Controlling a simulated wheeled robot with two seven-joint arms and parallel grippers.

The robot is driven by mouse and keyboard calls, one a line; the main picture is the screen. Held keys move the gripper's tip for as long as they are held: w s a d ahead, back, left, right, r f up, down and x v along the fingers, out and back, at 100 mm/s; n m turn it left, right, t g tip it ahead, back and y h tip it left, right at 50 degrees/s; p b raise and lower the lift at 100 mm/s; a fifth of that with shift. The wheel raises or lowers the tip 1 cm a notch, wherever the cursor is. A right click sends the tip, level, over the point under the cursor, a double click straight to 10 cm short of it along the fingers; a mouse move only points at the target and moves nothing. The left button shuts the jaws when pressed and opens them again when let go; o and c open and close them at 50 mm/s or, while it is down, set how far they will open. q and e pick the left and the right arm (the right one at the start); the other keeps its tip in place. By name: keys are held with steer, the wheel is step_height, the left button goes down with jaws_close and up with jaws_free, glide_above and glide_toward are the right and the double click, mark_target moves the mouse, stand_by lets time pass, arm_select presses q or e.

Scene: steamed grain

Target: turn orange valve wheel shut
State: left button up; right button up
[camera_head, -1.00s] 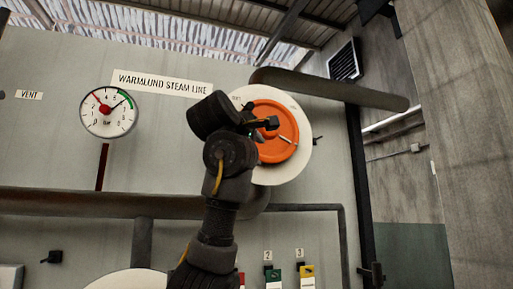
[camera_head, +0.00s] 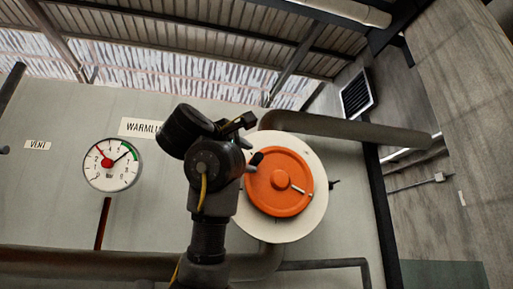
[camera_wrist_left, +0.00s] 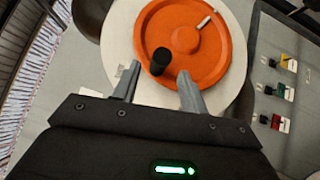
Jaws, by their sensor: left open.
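The orange valve wheel (camera_head: 283,203) sits on a round white plate (camera_head: 308,222) on the wall, with a short white mark on its right side. It also shows in the wrist view (camera_wrist_left: 222,62). A dark knob (camera_wrist_left: 161,60) stands out from the wheel near its rim. My left gripper (camera_head: 246,140) is at the wheel's upper left in the head view. In the wrist view its two fingers (camera_wrist_left: 158,75) are apart, with the knob just beyond and between the tips; I cannot tell whether they touch it. My right gripper is not in view.
A round gauge (camera_head: 112,165) hangs at left beside a VENT label (camera_head: 37,145). A thick pipe (camera_head: 350,131) runs right from above the plate. My left arm covers part of the sign.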

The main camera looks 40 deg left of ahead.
mark_target(253, 158)
arm_select(q)
steer(key=p+x, duration=0.2)
steer(key=x, duration=0.2)
steer(key=shift+w+d+r, duration=0.1)
steer(key=shift+w+r, duration=0.05)
steer(key=shift+r, duration=0.05)
steer(key=shift+w+f, duration=0.1)
steer(key=shift+w, duration=0.05)
steer(key=c, duration=0.9)
jaws_close()
